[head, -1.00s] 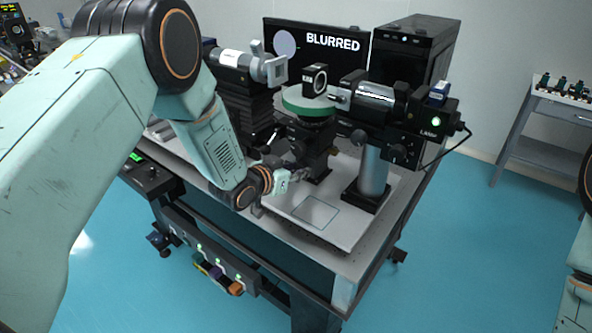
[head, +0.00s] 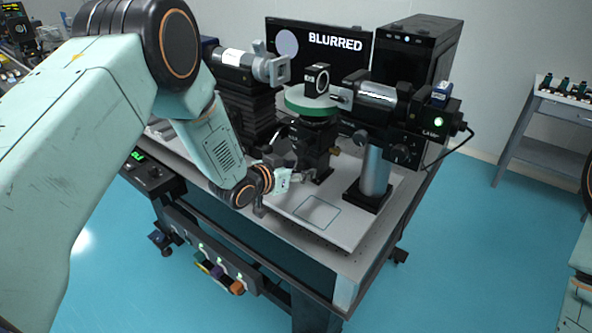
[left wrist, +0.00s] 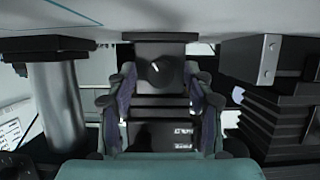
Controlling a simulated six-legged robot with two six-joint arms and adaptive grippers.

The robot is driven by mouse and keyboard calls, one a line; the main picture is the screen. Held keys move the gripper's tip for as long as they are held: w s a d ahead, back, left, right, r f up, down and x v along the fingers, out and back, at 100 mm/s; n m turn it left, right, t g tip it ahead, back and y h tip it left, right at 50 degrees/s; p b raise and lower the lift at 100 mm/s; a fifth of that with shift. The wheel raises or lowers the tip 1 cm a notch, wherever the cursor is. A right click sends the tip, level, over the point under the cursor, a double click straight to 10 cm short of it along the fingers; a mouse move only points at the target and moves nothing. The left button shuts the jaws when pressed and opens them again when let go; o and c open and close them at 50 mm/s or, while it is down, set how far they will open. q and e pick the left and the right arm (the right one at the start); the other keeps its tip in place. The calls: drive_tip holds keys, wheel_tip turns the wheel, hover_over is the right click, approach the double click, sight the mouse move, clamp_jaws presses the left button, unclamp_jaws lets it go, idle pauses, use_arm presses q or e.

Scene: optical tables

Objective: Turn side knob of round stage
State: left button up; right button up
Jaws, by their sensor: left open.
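The round stage (head: 303,104) has a green rim and stands on a black post on the optical table, with a small black block on top. In the left wrist view, a dark round side knob (left wrist: 156,71) with a white mark faces the camera. My left gripper (head: 303,170) is at the front of the stage's post. In the left wrist view its fingers (left wrist: 160,92) are open, one on each side of the knob, with gaps between. Contact with the knob is not visible. In the head view the gripper hides the knob. My right gripper is out of view.
A black laser unit (head: 424,121) on a grey post (head: 374,170) stands right of the stage. A camera barrel (head: 236,58) on a black stand is at left. The monitor (head: 340,43) behind reads BLURRED. The white plate (head: 340,232) is clear in front.

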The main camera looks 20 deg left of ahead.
use_arm(q)
drive_tip(key=v, duration=1.2)
